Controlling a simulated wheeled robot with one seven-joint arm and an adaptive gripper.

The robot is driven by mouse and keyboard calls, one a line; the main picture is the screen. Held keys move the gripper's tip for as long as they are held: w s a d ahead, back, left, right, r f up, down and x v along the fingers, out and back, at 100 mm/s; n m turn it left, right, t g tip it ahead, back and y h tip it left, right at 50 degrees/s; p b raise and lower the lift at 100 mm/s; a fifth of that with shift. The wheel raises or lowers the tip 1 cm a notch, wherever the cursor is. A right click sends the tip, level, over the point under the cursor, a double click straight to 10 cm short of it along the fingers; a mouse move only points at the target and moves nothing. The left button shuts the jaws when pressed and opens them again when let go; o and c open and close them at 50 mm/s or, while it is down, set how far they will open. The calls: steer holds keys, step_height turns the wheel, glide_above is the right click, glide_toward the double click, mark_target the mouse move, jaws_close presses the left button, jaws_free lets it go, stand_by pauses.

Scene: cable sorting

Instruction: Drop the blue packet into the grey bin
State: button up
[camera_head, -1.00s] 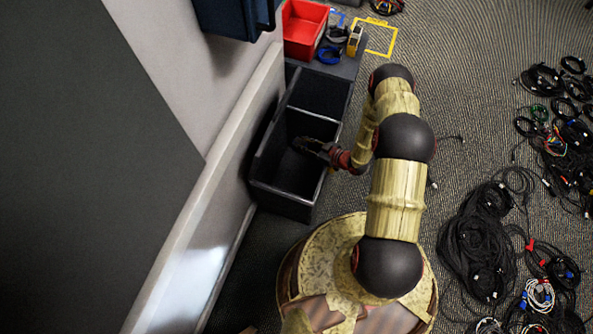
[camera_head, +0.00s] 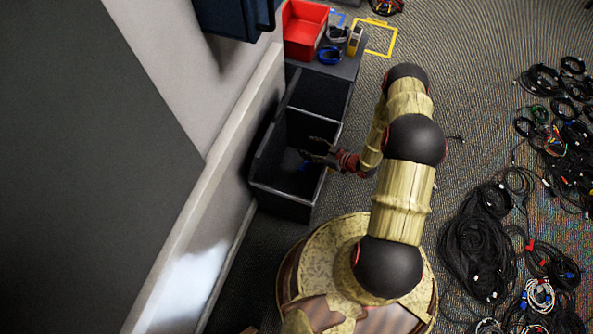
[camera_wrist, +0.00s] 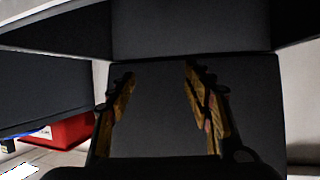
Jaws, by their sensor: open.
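The dark grey bin (camera_head: 282,202) stands against the wall, left of my base. My gripper (camera_head: 309,147) is over its opening with the fingers spread. In the wrist view my gripper (camera_wrist: 156,76) is open, with nothing between the fingers and the dark bin interior beyond. A small blue patch, seemingly the blue packet (camera_head: 304,165), shows inside the bin just below the fingers in the head view. It is partly hidden, and I cannot tell exactly how it lies. The wrist view does not show it.
A second dark compartment adjoins the bin behind. Beyond it, a low surface holds a red bin (camera_head: 304,30), a blue coil (camera_head: 330,55) and a yellow device (camera_head: 354,40). A dark blue container (camera_head: 232,18) hangs on the wall. Cable piles (camera_head: 478,240) cover the right floor.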

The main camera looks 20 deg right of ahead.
steer(key=v, duration=0.8)
steer(key=shift+s, duration=0.2)
steer(key=shift+d+r, duration=0.1)
